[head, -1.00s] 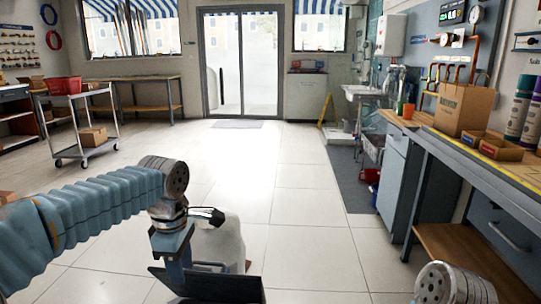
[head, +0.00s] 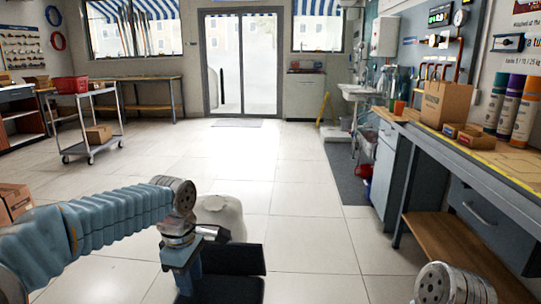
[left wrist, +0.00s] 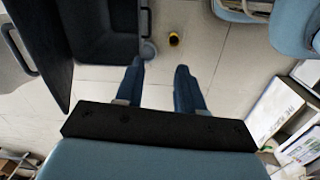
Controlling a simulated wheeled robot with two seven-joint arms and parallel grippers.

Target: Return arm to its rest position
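The left gripper is open and holds nothing. Only a round metal joint of my right arm shows at the bottom right of the head view. My right gripper is out of view.
A workbench (head: 500,165) with a cardboard box (head: 446,104) and several tubes runs along the right. A trolley (head: 92,148) with a red basket (head: 68,85) stands at the left. Cardboard boxes (head: 14,202) are at the left edge.

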